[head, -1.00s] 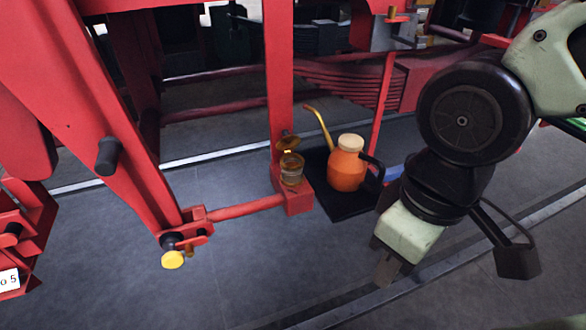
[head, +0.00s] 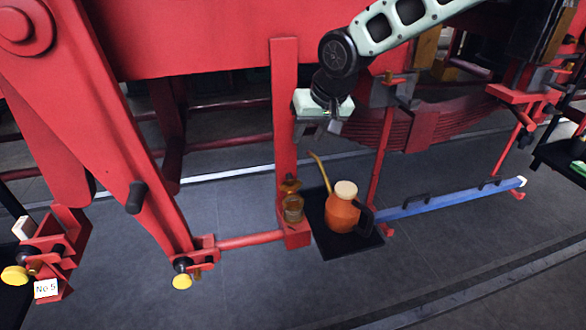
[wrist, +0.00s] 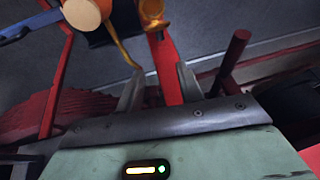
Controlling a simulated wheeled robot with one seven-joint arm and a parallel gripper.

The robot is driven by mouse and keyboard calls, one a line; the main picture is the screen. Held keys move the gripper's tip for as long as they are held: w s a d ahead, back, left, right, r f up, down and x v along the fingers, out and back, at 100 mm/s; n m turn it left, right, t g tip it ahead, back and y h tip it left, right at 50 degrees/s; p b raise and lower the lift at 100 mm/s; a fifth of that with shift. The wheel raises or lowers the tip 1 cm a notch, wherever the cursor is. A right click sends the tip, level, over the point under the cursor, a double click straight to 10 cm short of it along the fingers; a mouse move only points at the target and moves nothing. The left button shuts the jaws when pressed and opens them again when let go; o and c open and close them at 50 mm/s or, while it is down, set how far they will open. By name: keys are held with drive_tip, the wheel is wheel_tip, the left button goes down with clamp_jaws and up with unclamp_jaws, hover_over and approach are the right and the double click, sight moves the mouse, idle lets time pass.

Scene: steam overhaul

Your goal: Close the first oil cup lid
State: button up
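The oil cup (head: 293,210) is a small amber glass cup with brass fittings. It stands on the red bracket at the foot of the red upright, left of the oil can. Its brass lid (head: 290,184) shows at the top; I cannot tell whether it is seated or tilted. The cup also shows partly at the top edge of the wrist view (wrist: 152,10). My gripper (head: 316,130) is above the cup and slightly right of it, in front of the red frame, well apart from it. In the wrist view its fingers (wrist: 160,90) are spread with nothing held between them.
An orange oil can (head: 342,212) with a thin brass spout stands on a black tray (head: 348,248) just right of the cup. The red upright (head: 285,110) rises behind the cup. A blue bar (head: 450,202) lies to the right. The floor in front is clear.

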sight(290, 175)
drive_tip(key=p+x, duration=0.4)
drive_tip(key=x, duration=1.2)
drive_tip(key=shift+f, duration=0.25)
drive_tip(key=shift+c, duration=0.4)
clamp_jaws()
